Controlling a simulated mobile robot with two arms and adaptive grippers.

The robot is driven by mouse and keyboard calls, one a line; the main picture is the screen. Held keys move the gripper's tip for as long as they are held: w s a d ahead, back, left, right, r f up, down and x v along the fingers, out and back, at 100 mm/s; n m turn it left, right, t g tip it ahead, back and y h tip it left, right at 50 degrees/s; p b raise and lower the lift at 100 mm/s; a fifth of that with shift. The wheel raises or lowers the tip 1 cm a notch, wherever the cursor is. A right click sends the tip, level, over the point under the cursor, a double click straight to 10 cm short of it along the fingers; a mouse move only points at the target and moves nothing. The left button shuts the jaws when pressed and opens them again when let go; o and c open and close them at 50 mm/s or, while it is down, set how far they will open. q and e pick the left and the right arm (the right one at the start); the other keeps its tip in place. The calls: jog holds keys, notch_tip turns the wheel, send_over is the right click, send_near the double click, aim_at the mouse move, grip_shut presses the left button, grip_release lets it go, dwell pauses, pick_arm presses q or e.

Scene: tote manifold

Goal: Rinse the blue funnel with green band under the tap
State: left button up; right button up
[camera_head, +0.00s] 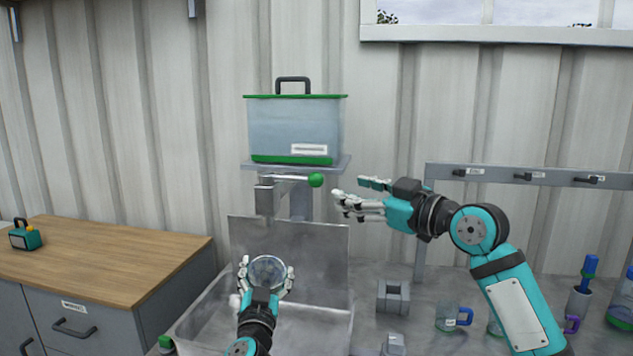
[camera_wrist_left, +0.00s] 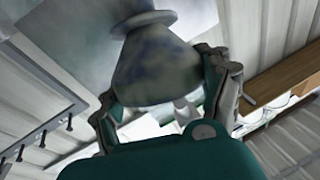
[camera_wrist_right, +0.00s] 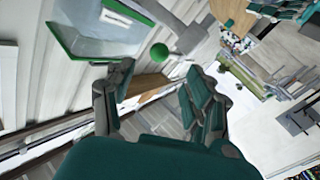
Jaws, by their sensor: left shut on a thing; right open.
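My left gripper (camera_head: 265,272) is shut on the funnel (camera_head: 268,268) and holds it over the sink, below and in line with the tap spout (camera_head: 264,200). In the left wrist view the funnel (camera_wrist_left: 155,72) is a blue-grey cone with dark smudges between the fingers. I cannot make out its green band. The tap lever ends in a green ball (camera_head: 316,180), which also shows in the right wrist view (camera_wrist_right: 159,50). My right gripper (camera_head: 348,190) is open and empty, just right of the ball and apart from it. No water stream is visible.
A water tank (camera_head: 295,125) stands on a shelf above the metal sink (camera_head: 330,312). A wooden counter (camera_head: 100,255) is at left. A grey block (camera_head: 393,297), a mug (camera_head: 453,316) and other ware stand at right below a hook rail (camera_head: 550,177).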

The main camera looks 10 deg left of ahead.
aim_at(322, 181)
jog(key=x, duration=1.1)
jog(key=shift+d+r, duration=0.15)
grip_shut()
